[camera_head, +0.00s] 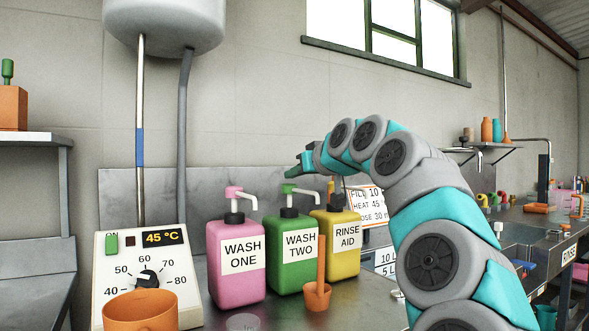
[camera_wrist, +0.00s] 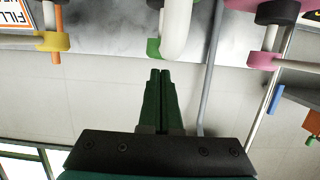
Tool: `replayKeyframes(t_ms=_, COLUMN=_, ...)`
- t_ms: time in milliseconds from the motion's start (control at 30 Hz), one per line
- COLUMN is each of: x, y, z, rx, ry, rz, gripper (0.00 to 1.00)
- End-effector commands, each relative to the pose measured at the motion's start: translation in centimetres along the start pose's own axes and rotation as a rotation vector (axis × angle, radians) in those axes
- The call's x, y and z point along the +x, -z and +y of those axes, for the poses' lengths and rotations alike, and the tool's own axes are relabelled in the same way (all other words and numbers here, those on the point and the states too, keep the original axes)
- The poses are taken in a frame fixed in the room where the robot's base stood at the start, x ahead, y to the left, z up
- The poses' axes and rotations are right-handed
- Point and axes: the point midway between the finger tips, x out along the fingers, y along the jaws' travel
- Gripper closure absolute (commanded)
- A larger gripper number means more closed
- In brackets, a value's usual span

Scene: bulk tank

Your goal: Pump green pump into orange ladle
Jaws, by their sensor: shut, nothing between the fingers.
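The green pump is a green bottle (camera_head: 288,251) labelled WASH TWO, with a green pump head (camera_head: 289,188) and a white spout pointing right. The orange ladle (camera_head: 317,294) stands on the counter in front of it, its handle upright, below and right of the spout. My gripper (camera_head: 291,173) is shut and empty, just above the green pump head. In the wrist view the shut fingers (camera_wrist: 160,75) point at the green pump head (camera_wrist: 153,47) and its white spout (camera_wrist: 176,30); I cannot tell whether they touch.
The pink bottle (camera_head: 236,262) stands left of the green one and the yellow bottle (camera_head: 340,246) right. A temperature control box (camera_head: 113,263) and an orange mug (camera_head: 140,312) are at the left. A sink and shelf (camera_head: 484,149) lie at the right, beyond my arm.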

Motion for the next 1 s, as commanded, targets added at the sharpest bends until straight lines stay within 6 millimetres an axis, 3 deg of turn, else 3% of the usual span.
replayKeyframes(t_ms=633, x=0.1, y=-0.7, z=-0.1, rx=-0.001, ry=0.001, rz=0.001, gripper=1.00)
replayKeyframes(t_ms=1000, x=0.9, y=-3.5, z=-0.1, rx=0.000, ry=0.002, rz=-0.003, gripper=1.00)
